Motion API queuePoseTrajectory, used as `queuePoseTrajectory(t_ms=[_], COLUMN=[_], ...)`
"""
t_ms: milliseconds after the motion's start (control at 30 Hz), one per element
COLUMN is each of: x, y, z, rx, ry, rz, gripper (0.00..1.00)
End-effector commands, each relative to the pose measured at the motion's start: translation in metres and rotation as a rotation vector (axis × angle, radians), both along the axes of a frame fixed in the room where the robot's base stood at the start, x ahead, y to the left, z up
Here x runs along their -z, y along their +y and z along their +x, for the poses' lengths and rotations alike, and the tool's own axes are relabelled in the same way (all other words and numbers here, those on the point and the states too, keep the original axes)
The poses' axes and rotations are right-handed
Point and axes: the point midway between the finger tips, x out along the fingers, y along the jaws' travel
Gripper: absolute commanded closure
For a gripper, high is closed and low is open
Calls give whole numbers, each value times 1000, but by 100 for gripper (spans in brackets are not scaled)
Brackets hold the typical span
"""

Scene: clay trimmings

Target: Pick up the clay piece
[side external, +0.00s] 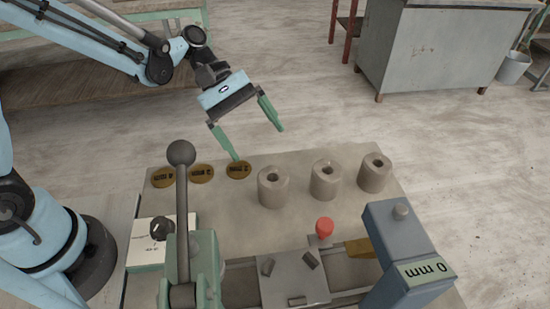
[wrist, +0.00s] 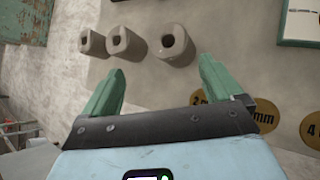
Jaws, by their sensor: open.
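Three grey-brown clay pieces, each a short cylinder with a hole in its top, stand upright in a row on the table: the left one (side external: 273,188), the middle one (side external: 325,181) and the right one (side external: 374,174). In the wrist view they show near the top as a near piece (wrist: 176,46), a middle piece (wrist: 127,42) and a far piece (wrist: 92,43). My gripper (side external: 258,143) is open and empty, with green fingers. It is above the table's back edge, up and left of the left clay piece and apart from it. In the wrist view the fingers (wrist: 162,70) are spread below the pieces.
Round brass plates (side external: 201,174) with lettering lie left of the clay pieces. A lever with a black knob (side external: 181,153), a red knob (side external: 324,226) and a blue block labelled "0 mm" (side external: 405,255) stand at the front. Bare table (side external: 300,158) lies behind the pieces.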

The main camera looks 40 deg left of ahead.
Motion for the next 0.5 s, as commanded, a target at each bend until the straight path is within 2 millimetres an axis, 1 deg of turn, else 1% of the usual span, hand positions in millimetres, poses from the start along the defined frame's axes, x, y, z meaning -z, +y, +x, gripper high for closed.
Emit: queuePoseTrajectory(t_ms=[33, 100, 300, 500], x=[6, 13, 30, 39], y=[-4, -8, -15, -17], z=[3, 4, 0, -5], rx=[-7, -14, -6, 7], ry=[63, 151, 358, 449], rz=[-39, -91, -195, -232], gripper=[7, 7, 7, 7])
